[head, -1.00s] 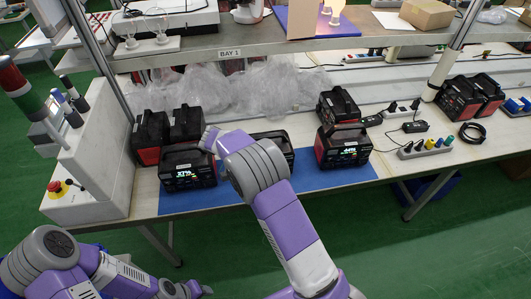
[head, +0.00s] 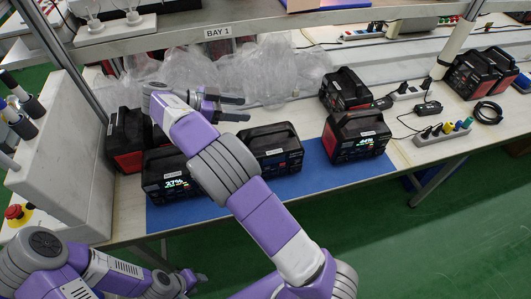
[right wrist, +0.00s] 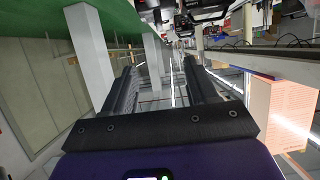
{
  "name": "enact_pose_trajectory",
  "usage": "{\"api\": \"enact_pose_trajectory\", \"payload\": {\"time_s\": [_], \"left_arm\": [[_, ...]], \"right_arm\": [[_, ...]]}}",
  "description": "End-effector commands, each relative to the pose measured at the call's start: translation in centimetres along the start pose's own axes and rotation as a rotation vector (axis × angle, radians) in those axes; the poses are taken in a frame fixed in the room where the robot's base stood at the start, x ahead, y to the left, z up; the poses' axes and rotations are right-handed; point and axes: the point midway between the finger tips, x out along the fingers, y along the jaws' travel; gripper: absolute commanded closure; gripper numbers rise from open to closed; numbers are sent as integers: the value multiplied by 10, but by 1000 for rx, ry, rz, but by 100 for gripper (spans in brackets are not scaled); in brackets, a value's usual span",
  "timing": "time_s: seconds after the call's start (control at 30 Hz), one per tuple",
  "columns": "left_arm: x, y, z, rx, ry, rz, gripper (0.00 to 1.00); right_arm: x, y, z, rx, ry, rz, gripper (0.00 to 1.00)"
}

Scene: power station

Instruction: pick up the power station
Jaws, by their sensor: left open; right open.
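Several black-and-red power stations stand on the table. Three are on the blue mat: a left one (head: 167,182) with a lit display, a middle one (head: 275,148) partly hidden by my right arm, and a right one (head: 355,138) with a lit display. My right gripper (head: 243,109) is open and empty, pointing right, above the table behind the middle station. Its two fingers stand apart with nothing between them in the right wrist view (right wrist: 160,80). My left gripper (head: 198,281) is low at the front, below the table edge and away from the stations.
Another station (head: 345,90) stands behind the right one, and one (head: 128,150) at the back left. Clear plastic wrap (head: 270,80) lies at the back under the shelf (head: 290,27). A power strip (head: 441,135) lies right of the mat (head: 310,180). A grey cabinet (head: 70,165) is at the left.

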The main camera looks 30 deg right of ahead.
Motion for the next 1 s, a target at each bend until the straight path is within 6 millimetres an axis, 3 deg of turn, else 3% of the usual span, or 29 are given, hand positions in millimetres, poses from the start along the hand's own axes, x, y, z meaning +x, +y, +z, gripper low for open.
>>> {"api": "enact_pose_trajectory", "payload": {"time_s": [0.43,0.77,1.0], "left_arm": [[23,-8,-1,0,0,0,57],[28,-10,-1,0,0,0,57],[37,-14,-2,0,0,0,57]], "right_arm": [[32,0,77,-5,0,1,43],[62,0,75,-2,-2,1,43],[97,0,76,-2,-2,2,43]]}}
